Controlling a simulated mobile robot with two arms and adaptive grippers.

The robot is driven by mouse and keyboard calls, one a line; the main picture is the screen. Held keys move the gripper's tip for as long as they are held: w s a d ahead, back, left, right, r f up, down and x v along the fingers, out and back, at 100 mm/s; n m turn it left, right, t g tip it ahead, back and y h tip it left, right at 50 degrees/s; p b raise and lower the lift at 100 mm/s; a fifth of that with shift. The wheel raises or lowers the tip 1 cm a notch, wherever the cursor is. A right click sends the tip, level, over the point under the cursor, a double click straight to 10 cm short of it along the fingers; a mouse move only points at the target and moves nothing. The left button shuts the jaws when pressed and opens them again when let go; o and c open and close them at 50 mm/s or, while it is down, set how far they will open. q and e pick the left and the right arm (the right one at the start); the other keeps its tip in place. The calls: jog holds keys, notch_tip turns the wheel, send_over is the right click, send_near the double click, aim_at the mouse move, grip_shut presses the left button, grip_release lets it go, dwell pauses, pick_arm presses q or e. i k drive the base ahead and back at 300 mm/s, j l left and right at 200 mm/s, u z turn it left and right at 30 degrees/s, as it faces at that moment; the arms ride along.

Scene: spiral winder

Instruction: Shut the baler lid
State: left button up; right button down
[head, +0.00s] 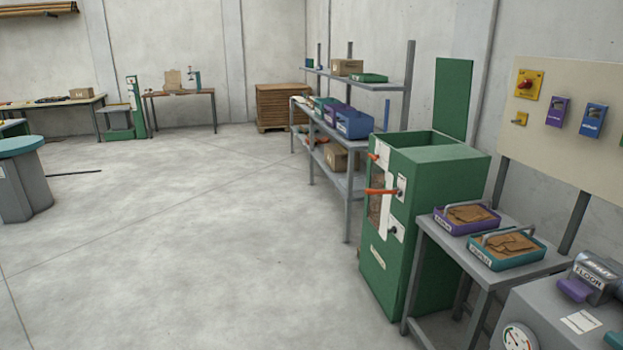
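The baler (418,260) is a tall green box standing on the floor right of centre in the head view. Its lid (455,100) is a flat green panel that stands upright at the back right of the box, so the top is open. The top opening (430,140) shows a green inner wall. An orange handle (381,191) and a smaller orange part (373,156) are on the front, next to a white strip. Neither of my grippers is in view.
A grey side table (425,227) with a purple tray (487,226) and a teal tray (538,258) stands right of the baler. A grey machine (540,320) fills the lower right corner. Shelving (347,185) stands behind the baler. The floor (200,240) to the left is clear.

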aim_at(453, 82)
jog(key=i+u, duration=0.25)
jog(key=i, duration=2.05)
jog(key=i+z, duration=0.1)
jog(key=i, duration=0.4)
jog(key=i+j+z, duration=0.1)
jog(key=i, duration=0.4)
jog(key=i+j+z, duration=0.1)
jog(key=i, duration=0.4)
jog(key=i+j+z, duration=0.1)
jog(key=i, duration=0.35)
jog(key=j, duration=0.1)
